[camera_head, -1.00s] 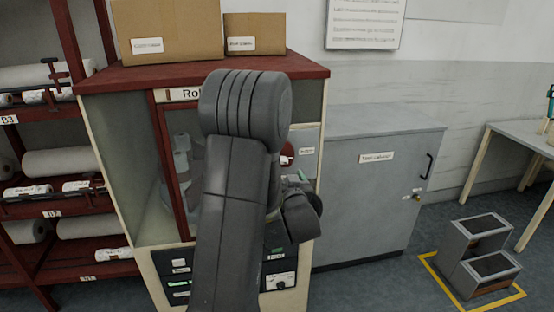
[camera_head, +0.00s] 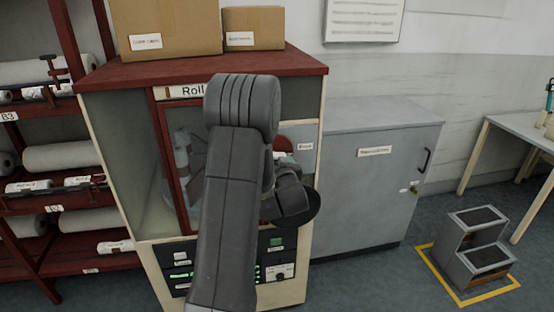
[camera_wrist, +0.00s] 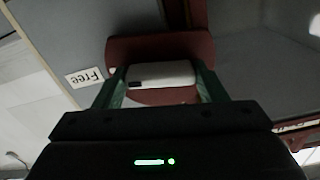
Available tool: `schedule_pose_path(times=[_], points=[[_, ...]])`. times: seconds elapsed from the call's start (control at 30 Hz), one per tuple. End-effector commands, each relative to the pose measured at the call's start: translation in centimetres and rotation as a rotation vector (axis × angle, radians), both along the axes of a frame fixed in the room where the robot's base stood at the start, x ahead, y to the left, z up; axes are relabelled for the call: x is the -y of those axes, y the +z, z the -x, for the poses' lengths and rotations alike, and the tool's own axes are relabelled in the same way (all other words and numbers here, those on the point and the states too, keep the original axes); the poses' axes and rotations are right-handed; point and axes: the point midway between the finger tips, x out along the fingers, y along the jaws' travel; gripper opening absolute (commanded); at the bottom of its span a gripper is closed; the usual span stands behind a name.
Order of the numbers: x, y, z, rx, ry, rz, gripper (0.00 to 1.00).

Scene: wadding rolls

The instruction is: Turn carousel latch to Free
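The latch (camera_wrist: 160,50) shows in the wrist view as a dark red bar with a white part (camera_wrist: 162,74) in front of it. A small piece of red (camera_head: 284,144) shows behind my arm in the head view. A white label reading "Free" (camera_wrist: 85,77) appears upside down to the left of the latch in the wrist view. My gripper's green fingers (camera_wrist: 160,84) stand wide apart on either side of the white part. Whether they touch it is unclear. My arm hides the gripper in the head view.
The latch is on the front of a red-topped cabinet (camera_head: 200,66) with boxes (camera_head: 165,25) on it. A control panel (camera_head: 277,262) is below. A grey cabinet (camera_head: 370,200) stands at right, a step stool (camera_head: 478,245) beyond it. Roll shelves (camera_head: 60,205) are at left.

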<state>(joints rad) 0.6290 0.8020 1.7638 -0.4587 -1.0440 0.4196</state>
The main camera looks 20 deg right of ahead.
Motion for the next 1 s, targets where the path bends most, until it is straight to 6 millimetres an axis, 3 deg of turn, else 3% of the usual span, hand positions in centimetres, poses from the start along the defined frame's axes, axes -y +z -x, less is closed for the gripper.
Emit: schedule_pose_path(times=[0.07,0.43,1.0], points=[[0.01,0.01,0.01,0.0,0.0,0.0,0.43],[0.02,-0.61,-0.01,-0.015,0.001,0.073,0.43],[0.01,0.0,0.01,-0.046,0.0,0.188,0.43]])
